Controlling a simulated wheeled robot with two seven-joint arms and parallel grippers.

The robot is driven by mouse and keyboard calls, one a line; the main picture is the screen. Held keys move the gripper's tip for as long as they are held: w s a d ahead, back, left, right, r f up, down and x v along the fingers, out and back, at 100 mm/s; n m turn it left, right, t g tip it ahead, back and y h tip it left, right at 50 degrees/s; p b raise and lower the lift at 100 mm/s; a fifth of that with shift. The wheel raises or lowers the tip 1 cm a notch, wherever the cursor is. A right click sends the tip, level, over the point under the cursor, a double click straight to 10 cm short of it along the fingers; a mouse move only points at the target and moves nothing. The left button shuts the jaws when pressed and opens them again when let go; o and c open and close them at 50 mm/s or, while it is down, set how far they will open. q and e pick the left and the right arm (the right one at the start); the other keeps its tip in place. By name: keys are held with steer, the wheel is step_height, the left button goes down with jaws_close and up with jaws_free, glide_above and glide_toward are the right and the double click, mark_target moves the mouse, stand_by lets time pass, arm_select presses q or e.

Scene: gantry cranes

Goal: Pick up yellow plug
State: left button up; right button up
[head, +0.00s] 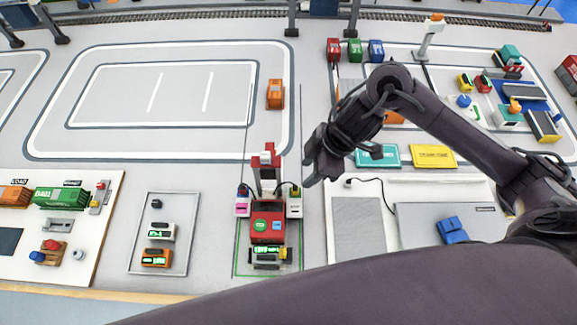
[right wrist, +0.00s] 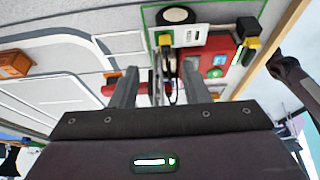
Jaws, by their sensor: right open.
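A yellow plug (right wrist: 165,38) with a dark cable shows in the right wrist view, beside a white unit (right wrist: 191,36) and near a red box (right wrist: 218,62). A second yellow piece (right wrist: 252,42) sits on a black part to its right. My right gripper (head: 308,172) is open above and right of the red box. In its wrist view the fingers (right wrist: 160,68) stand apart, with the plug beyond them, not gripped.
A red and white crane (head: 266,162) rises just behind the red box. A grey tray (head: 183,266) with small units lies to the left. Teal (head: 378,156) and yellow (head: 433,156) plates lie to the right. An orange block (head: 275,94) stands behind on the open marked floor.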

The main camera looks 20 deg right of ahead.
mark_target(297, 187)
steer(key=f, duration=0.1)
steer(key=a+f, duration=0.1)
steer(key=f, duration=0.1)
steer(key=shift+s+a, duration=0.15)
steer(key=shift+s, duration=0.15)
steer(key=x, duration=0.4)
steer(key=shift+f+p, duration=0.15)
steer(key=shift+p, duration=0.2)
arm_select(q)
steer(key=s, duration=0.2)
steer(key=shift+s+a+r, duration=0.1)
steer(key=shift+s+r, duration=0.15)
steer(key=shift+s, duration=0.15)
arm_select(e)
jaws_close()
